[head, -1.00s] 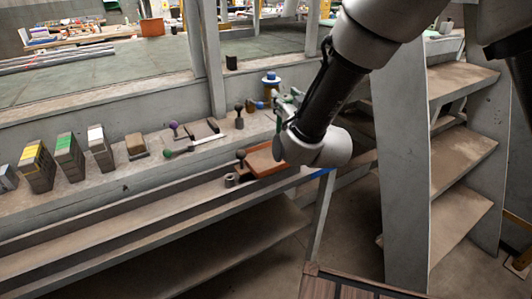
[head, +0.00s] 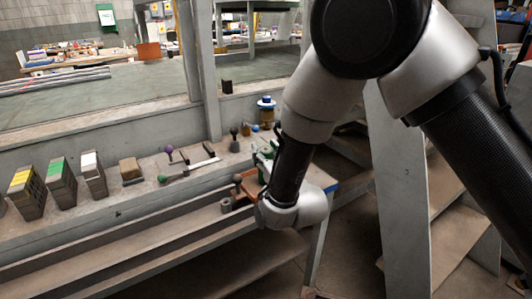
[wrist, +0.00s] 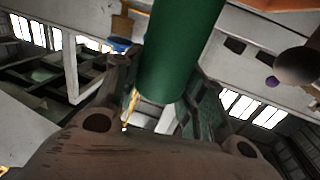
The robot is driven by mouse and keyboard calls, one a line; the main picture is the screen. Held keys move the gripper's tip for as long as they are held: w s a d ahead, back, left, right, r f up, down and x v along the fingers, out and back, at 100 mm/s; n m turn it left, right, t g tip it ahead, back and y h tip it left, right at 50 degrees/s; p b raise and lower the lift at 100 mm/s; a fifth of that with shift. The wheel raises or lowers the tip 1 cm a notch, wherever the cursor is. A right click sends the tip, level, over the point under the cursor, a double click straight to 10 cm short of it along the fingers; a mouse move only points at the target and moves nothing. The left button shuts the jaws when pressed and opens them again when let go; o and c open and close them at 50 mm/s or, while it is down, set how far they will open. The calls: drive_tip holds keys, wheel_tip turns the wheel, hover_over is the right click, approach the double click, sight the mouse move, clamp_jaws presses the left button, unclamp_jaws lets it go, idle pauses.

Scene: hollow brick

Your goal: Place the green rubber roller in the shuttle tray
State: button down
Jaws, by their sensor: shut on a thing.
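The green rubber roller (wrist: 182,45) is a smooth dark-green cylinder, large in the upper middle of the wrist view. My gripper (wrist: 160,88) is shut on it, with a finger on either side of its near end. In the head view my gripper (head: 264,158) is mostly hidden behind my wrist, and green shows there beside the tray. The shuttle tray is likely the orange-brown shallow tray (head: 250,186) on the bench ledge, partly covered by my arm. I cannot tell whether the roller touches it.
A small grey cylinder (head: 226,205) stands by the tray's left end. Ball-knobbed levers, one purple (head: 169,149), are to the left. A blue-capped jar (head: 266,112) stands behind. Several colour-topped blocks (head: 62,182) line the bench at left. A grey post (head: 203,70) rises behind.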

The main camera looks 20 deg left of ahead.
drive_tip(key=c, duration=0.9)
unclamp_jaws()
drive_tip(key=shift+f, duration=0.1)
drive_tip(key=shift+o, duration=0.2)
